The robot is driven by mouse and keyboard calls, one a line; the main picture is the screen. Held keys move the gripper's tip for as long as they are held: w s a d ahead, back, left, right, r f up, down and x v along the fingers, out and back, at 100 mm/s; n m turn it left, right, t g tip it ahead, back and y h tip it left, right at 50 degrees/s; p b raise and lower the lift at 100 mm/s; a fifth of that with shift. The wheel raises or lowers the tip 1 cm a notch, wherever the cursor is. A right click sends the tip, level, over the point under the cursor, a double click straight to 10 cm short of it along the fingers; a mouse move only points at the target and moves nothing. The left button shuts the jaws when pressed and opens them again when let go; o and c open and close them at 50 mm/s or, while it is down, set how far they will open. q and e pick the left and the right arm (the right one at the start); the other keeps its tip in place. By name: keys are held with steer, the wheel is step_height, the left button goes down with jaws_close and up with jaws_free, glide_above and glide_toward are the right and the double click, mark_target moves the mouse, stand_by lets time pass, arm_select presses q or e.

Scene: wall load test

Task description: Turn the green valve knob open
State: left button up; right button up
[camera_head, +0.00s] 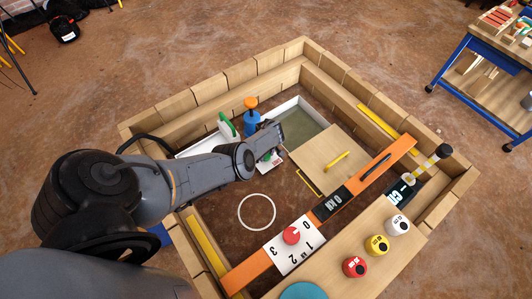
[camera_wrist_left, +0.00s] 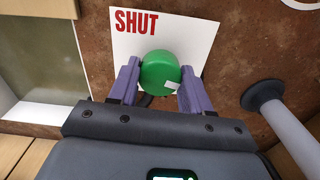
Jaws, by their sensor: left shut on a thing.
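In the head view my left gripper (camera_head: 272,156) reaches down inside the wooden frame, beside the white plate (camera_head: 264,165). The knob is mostly hidden by the gripper there. My right gripper is in neither view.
A blue cylinder with an orange top (camera_head: 251,117) and a green-handled thing (camera_head: 227,127) stand behind my gripper. An orange beam (camera_head: 370,179) with a red dial knob (camera_head: 292,235) crosses the wooden frame (camera_head: 240,74). Red, yellow and white buttons (camera_head: 377,244) sit at the right front.

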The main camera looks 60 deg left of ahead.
arm_select(q)
steer(key=shift+m+p, duration=0.3)
steer(key=shift+m, duration=0.9)
steer(key=o, duration=1.1)
steer(key=shift+c, duration=0.2)
step_height(320, 180, up, 11)
steer(key=p, duration=0.8)
steer(key=shift+f, duration=0.15)
